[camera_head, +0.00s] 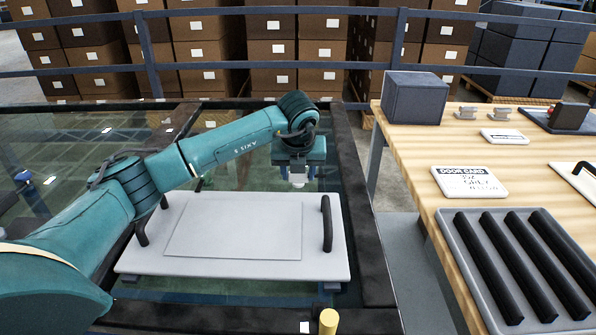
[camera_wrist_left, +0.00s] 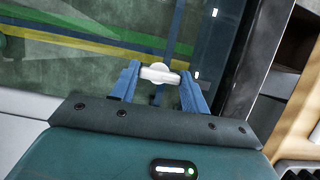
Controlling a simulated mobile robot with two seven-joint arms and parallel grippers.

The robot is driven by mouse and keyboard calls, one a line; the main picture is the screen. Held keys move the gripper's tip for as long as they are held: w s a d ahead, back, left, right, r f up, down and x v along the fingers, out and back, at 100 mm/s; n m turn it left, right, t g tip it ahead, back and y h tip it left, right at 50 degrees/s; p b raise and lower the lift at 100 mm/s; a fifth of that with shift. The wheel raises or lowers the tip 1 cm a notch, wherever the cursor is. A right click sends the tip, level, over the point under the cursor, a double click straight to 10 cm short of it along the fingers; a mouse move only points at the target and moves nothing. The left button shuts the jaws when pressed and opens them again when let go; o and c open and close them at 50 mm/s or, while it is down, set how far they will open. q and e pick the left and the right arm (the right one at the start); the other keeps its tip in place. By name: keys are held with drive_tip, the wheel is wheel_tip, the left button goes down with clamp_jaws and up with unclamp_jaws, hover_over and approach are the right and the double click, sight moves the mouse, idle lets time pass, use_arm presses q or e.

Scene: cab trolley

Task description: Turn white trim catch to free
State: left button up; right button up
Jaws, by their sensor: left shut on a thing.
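The white trim catch (camera_wrist_left: 159,74) is a small round disc with a bar across it. In the left wrist view it sits between the two blue fingers of my left gripper (camera_wrist_left: 160,77), which is shut on the bar. In the head view the gripper (camera_head: 299,172) points down just beyond the far edge of a pale trim panel (camera_head: 140,264), and the white catch (camera_head: 298,181) shows in part below it. The panel lies flat over the glass and has a black handle at each end. My right gripper is not in view.
A wooden table (camera_head: 416,142) on the right holds a dark grey box (camera_head: 415,98), a door card sign (camera_head: 469,182) and a grey tray (camera_head: 458,240) of black bars. A yellow peg (camera_head: 328,321) stands at the near edge. A rail (camera_head: 400,40) runs behind, before stacked cartons.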

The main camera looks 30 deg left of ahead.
use_arm(q)
drive_tip(key=o, duration=1)
drive_tip(key=shift+p+v, duration=0.5)
drive_tip(key=shift+v, duration=6.1)
